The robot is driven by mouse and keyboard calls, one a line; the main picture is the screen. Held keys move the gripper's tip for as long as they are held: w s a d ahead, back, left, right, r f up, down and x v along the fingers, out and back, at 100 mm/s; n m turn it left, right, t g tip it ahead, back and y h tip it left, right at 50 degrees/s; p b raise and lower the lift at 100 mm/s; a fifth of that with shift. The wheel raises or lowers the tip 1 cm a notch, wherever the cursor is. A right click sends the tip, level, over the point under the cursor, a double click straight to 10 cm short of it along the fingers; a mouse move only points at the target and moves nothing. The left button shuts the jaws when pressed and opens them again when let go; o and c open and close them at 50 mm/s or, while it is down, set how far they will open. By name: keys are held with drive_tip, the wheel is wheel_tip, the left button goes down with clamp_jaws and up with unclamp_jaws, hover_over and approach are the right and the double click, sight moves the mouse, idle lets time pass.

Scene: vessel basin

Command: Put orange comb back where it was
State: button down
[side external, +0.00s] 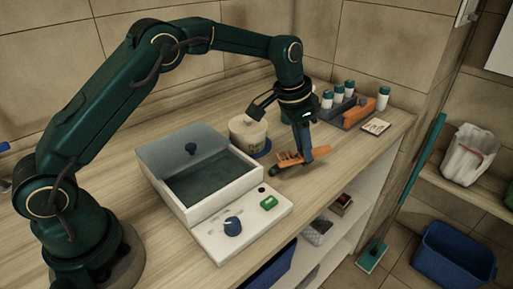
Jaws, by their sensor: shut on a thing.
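The orange comb (288,158) is right of the white basin, low over the wooden counter. My gripper (307,155) points down and is shut on the comb, with orange showing on both sides of the finger. I cannot tell whether the comb touches the counter. A dark piece (279,171) lies by the comb's left end; I cannot tell whether they are joined.
The white basin (180,198) has a raised grey lid and a control panel with a blue knob (232,226). A grey caddy (349,119) with white bottles and an orange object (359,114) is at the back right, beside a small card (376,127).

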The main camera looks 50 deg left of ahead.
sight(318, 185)
drive_tip(key=d, duration=0.1)
drive_tip(key=d+f, duration=0.1)
drive_tip(key=w+d+f, duration=0.1)
drive_tip(key=shift+d+f, duration=0.25)
drive_tip(key=shift+d, duration=0.15)
drive_tip(key=shift+f, duration=1.9)
drive_tip(key=shift+f, duration=0.1)
drive_tip(key=c, duration=0.7)
unclamp_jaws()
